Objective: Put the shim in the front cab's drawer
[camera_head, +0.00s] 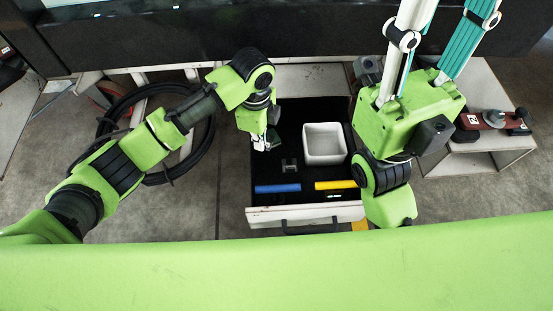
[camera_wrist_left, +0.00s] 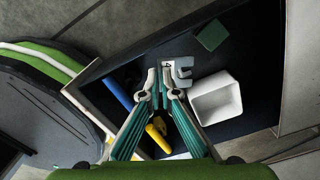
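The drawer (camera_head: 305,214) is pulled out, its dark inside facing up. A small grey slotted piece, apparently the shim (camera_head: 289,165), lies on the drawer floor; the left wrist view also shows this shim (camera_wrist_left: 184,68), just beyond the fingertips. My left gripper (camera_head: 263,145) is over the drawer's left part, pointing down. In the left wrist view its fingertips (camera_wrist_left: 161,78) are a narrow gap apart, with nothing visibly held. My right gripper (camera_head: 437,30) is raised near the head camera, its fingers spread wide and empty; their tips are out of frame.
The drawer also holds a white box (camera_head: 324,143), a blue bar (camera_head: 278,188), a yellow bar (camera_head: 336,185) and a dark green square (camera_wrist_left: 212,35). A coiled black hose (camera_head: 205,146) is left of it. A red tool (camera_head: 492,119) rests on a side step at right.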

